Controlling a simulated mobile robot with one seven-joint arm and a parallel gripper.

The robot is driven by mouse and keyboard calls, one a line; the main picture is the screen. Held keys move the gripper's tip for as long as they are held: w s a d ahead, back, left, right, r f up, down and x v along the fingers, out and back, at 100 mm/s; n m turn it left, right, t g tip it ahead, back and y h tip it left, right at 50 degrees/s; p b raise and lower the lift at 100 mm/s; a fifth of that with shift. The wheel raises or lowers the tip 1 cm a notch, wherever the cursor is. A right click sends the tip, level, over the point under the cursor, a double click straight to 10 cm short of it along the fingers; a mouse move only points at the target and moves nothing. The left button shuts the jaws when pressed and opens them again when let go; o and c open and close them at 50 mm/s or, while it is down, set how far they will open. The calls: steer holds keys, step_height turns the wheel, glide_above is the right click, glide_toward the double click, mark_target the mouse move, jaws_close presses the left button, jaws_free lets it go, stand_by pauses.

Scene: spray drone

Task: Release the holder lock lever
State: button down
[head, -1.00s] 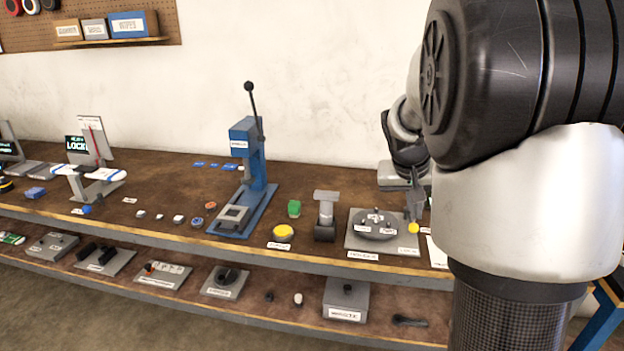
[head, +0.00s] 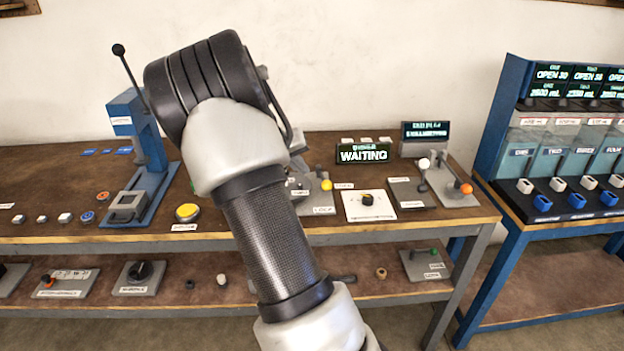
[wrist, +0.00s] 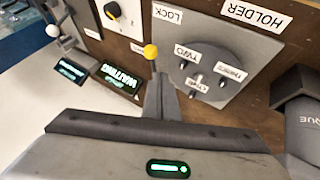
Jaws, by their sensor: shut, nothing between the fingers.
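The holder lock lever has a yellow ball knob (wrist: 150,51), at the edge of the grey holder plate (wrist: 205,35) near the LOCK label. The knob also shows in the head view (head: 326,185), just right of my arm. My gripper (wrist: 160,80) is shut and empty. Its fingertips appear right beside the knob in the wrist view; I cannot tell whether they touch it. The lever's shaft is mostly hidden behind the fingers. The round holder disc (wrist: 198,72) has small posts and labels. In the head view my arm hides most of the holder and gripper.
A grey block-like tool (wrist: 298,100) stands beside the holder. A white panel with a black knob (head: 367,200) and a lever unit with an orange ball (head: 466,188) lie to the right. A WAITING screen (head: 363,153) stands behind. A blue press (head: 150,150) stands left.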

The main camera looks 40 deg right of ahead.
mark_target(323, 178)
steer(key=x, duration=1)
